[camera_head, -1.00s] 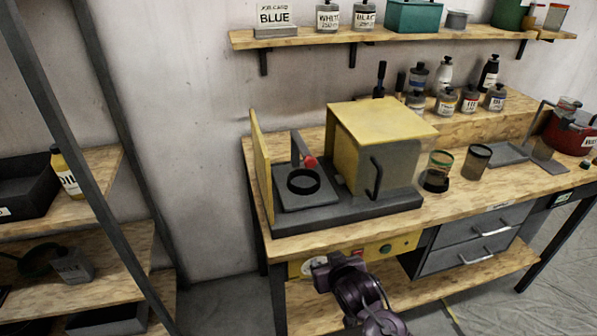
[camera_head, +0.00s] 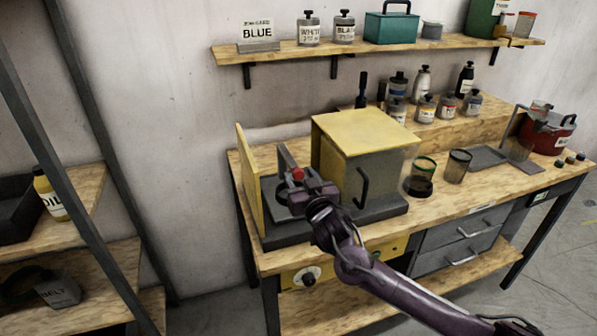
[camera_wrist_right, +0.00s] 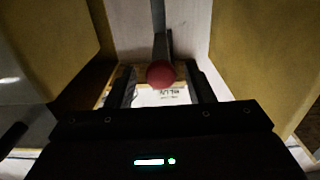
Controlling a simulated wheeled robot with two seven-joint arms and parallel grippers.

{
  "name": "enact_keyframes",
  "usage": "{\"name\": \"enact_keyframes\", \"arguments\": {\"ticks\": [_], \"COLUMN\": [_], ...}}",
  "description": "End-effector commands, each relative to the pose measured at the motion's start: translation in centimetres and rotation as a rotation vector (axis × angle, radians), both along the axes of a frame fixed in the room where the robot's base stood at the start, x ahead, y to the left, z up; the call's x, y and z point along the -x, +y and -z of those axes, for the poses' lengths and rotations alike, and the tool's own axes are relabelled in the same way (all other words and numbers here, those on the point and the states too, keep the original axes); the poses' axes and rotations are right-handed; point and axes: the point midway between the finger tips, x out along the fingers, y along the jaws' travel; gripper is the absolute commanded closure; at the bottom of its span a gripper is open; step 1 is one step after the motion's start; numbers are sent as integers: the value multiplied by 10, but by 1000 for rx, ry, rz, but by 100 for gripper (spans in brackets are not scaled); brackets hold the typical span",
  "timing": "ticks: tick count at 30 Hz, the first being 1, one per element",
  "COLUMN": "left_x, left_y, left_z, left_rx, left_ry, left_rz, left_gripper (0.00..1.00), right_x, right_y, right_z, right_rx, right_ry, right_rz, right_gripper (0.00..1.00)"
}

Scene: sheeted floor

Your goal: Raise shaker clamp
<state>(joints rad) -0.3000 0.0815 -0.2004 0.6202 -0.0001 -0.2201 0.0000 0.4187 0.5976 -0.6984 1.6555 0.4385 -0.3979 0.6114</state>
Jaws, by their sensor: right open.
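The shaker is a grey base with a yellow box (camera_head: 365,135) and an upright yellow panel (camera_head: 247,185) at its left. The clamp lever (camera_head: 286,156) stands between panel and box; its red knob (camera_head: 297,174) shows just beyond my right gripper (camera_head: 298,182). In the right wrist view the knob (camera_wrist_right: 160,73) hangs at the end of the lever (camera_wrist_right: 159,30), between the two open fingers of my right gripper (camera_wrist_right: 165,88). Whether a finger touches it I cannot tell. My gripper partly hides the plate and dark ring (camera_head: 283,190) below. My left gripper is not in view.
The yellow box and panel stand close on both sides of the gripper. To the right on the bench are a dark cup (camera_head: 419,178), a jar (camera_head: 457,166) and a grey tray (camera_head: 488,157). Several bottles stand on the riser behind. A shelf (camera_head: 350,48) hangs above.

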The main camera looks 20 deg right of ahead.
Motion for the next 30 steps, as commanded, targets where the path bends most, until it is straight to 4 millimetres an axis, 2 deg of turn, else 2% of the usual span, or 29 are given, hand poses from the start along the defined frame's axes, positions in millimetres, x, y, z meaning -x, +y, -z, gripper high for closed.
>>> {"name": "enact_keyframes", "arguments": {"ticks": [6, 14, 17, 25, 30], "left_x": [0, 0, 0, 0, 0], "left_y": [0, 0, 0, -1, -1], "left_z": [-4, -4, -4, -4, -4], "left_rx": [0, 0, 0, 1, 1], "left_ry": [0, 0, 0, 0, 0], "left_rz": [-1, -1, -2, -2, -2], "left_gripper": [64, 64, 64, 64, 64], "right_x": [-16, -17, -17, -17, -17], "right_y": [1, 1, 1, 1, 1], "right_z": [0, 1, 1, 1, 1], "right_rx": [-1, 0, 0, 0, 0], "right_ry": [1, 1, 1, 2, 2], "right_rz": [0, 0, 0, 0, 0], "right_gripper": [52, 52, 63, 98, 100]}}
